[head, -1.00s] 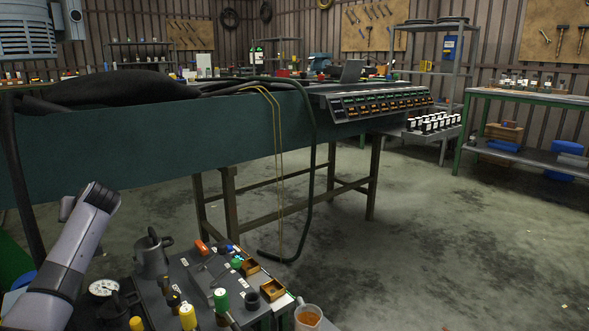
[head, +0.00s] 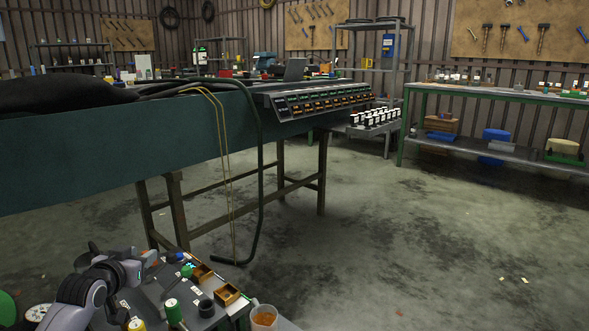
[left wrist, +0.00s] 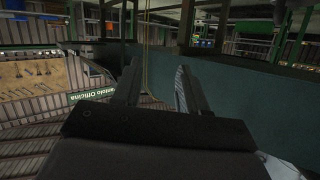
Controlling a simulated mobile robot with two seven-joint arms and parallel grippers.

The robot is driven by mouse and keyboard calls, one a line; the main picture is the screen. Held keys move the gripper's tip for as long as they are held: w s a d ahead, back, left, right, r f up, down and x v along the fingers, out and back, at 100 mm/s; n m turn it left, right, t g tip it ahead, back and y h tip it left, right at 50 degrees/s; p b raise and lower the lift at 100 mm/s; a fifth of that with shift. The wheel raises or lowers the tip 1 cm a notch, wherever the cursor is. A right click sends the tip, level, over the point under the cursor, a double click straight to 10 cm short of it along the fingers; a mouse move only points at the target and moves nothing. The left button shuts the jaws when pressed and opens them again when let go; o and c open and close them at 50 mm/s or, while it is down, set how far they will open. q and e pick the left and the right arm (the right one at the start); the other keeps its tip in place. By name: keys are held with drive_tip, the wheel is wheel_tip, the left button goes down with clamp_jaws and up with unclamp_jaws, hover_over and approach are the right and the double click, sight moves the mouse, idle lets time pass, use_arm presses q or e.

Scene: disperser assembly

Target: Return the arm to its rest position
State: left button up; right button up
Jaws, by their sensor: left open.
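My left arm (head: 88,292) shows at the lower left of the head view, bent over the left part of the small parts table (head: 150,290). In the left wrist view my left gripper (left wrist: 158,75) has its two dark fingers spread apart with nothing between them. That view looks out over the room, which appears upside down. In the head view the gripper's fingers are hard to make out. My right arm and gripper are not in view.
The small table holds a green-capped bottle (head: 173,312), small wooden boxes (head: 226,293) and a beaker of orange liquid (head: 264,317). A large green bench (head: 130,145) with a hanging black hose (head: 262,170) stands behind. Open floor (head: 400,240) lies to the right.

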use_arm(q)
drive_tip(key=s+d+f+m+g+h, duration=0.1)
drive_tip(key=s+d+f+h, duration=0.3)
drive_tip(key=s+d, duration=0.8)
drive_tip(key=s+d+f+m+g+h, duration=0.1)
drive_tip(key=s+d+f+h, duration=0.3)
drive_tip(key=s+d, duration=0.8)
drive_tip(key=s+d+r, duration=0.2)
drive_tip(key=s+d, duration=0.3)
drive_tip(key=s, duration=0.3)
drive_tip(key=s+a+r+g+y+p, duration=0.1)
drive_tip(key=a+r+p, duration=0.4)
drive_tip(key=p, duration=1.1)
drive_tip(key=s+a+r+g+y+p, duration=0.1)
drive_tip(key=s+a+r+y+p, duration=0.2)
drive_tip(key=p, duration=1.4)
drive_tip(key=shift+a+r+y, duration=0.6)
drive_tip(key=shift+a+r, duration=1.2)
drive_tip(key=shift+r, duration=2.05)
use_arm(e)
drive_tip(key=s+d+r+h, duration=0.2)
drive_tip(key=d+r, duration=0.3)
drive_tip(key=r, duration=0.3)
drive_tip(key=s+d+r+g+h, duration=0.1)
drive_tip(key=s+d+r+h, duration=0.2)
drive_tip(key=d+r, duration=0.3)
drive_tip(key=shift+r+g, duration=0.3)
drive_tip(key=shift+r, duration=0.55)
